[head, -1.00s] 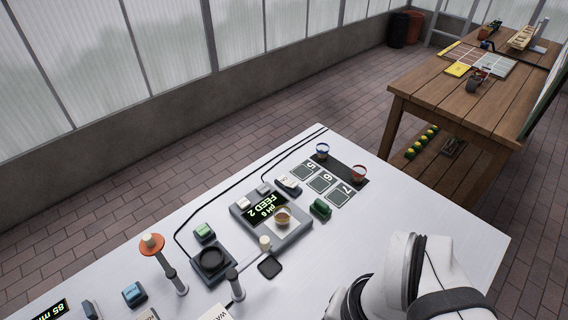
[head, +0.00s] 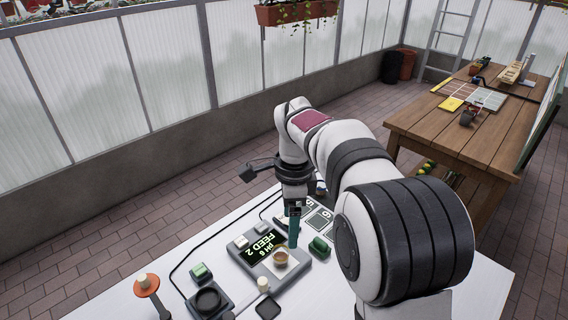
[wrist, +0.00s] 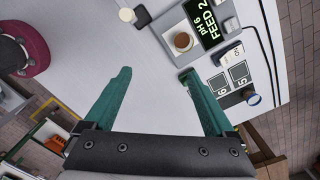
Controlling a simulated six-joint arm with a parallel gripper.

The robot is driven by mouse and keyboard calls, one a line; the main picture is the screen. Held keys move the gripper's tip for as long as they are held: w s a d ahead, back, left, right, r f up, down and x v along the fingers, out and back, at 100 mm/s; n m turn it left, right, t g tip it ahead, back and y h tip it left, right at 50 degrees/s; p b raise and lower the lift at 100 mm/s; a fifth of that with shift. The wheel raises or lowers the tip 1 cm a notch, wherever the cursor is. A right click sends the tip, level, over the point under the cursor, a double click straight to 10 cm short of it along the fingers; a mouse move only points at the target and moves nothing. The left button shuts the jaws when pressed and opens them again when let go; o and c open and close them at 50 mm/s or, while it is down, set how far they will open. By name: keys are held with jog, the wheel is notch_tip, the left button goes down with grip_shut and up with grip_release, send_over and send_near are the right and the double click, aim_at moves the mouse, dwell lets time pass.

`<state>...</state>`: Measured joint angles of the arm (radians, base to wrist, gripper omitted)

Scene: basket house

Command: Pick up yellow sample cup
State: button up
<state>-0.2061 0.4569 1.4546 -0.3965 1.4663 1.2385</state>
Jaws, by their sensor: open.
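The yellow sample cup (head: 281,257), with a yellowish rim and brown contents, stands upright on the light pad of the pH meter (head: 262,247). It also shows in the wrist view (wrist: 183,41), beyond my fingertips and nearer the right one. My gripper (head: 294,240) points down beside the cup, on its far side in the head view; the height gap is hard to judge. In the wrist view my gripper's teal fingers (wrist: 156,73) are wide apart with nothing between them.
A blue-rimmed cup (wrist: 253,98) stands near numbered squares (wrist: 229,79). A green block (head: 319,246), a black round dish (head: 208,300) and an orange-topped post (head: 147,284) stand on the white table. A small pale bottle (head: 264,284) is close to the meter.

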jog(key=m, duration=0.2)
send_over(281, 254)
jog(key=s, duration=0.2)
notch_tip(281, 254, down, 3)
jog(key=f, duration=1.5)
jog(key=shift+w+f, duration=0.25)
jog(key=shift+f, duration=0.15)
grip_shut()
